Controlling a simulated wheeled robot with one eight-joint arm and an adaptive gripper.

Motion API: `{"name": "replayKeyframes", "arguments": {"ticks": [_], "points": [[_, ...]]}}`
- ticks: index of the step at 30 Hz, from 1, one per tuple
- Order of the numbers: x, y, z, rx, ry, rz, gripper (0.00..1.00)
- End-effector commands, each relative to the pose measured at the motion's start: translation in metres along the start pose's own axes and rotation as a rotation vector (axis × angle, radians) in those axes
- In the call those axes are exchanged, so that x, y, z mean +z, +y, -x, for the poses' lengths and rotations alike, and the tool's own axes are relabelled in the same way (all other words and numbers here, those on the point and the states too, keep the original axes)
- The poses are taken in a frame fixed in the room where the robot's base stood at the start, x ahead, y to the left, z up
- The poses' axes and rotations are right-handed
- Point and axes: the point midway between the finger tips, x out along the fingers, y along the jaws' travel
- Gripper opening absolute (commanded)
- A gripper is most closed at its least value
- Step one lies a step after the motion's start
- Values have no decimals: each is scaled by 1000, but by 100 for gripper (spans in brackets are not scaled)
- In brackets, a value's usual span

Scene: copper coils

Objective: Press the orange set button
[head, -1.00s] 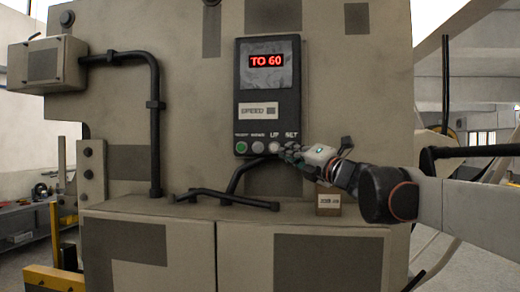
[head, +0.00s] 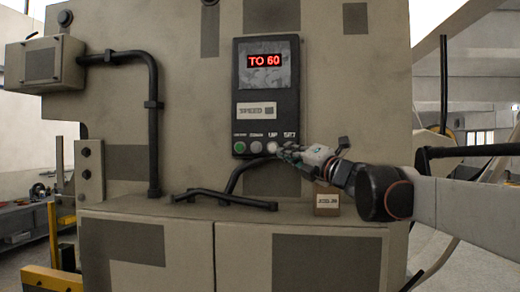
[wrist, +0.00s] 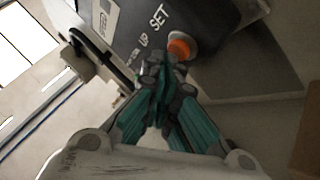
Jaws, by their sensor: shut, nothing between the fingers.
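The orange set button (wrist: 180,48) shows in the wrist view under the label SET, just beyond and right of my fingertips. In the head view my gripper hides it. My gripper (wrist: 163,75) is shut and empty, its teal and grey fingers together at the panel's lower edge. In the head view my gripper (head: 285,153) is at the lower right of the black control panel (head: 240,75). I cannot tell whether the fingertips touch the button. The red display (head: 264,61) reads TO 60.
A green button (head: 239,147), a grey button (head: 256,147) and a pale button (head: 272,147) sit left of my gripper. A black pipe (head: 230,198) runs below the panel. A small labelled box (head: 327,205) stands on the ledge under my arm.

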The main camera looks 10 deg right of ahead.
Motion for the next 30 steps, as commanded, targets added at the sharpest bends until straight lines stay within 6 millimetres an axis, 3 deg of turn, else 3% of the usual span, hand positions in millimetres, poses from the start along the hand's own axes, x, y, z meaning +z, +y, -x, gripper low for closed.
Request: {"name": "replayKeyframes", "arguments": {"ticks": [30], "points": [[4, -4, -5, 0, 0, 0, 0]]}}
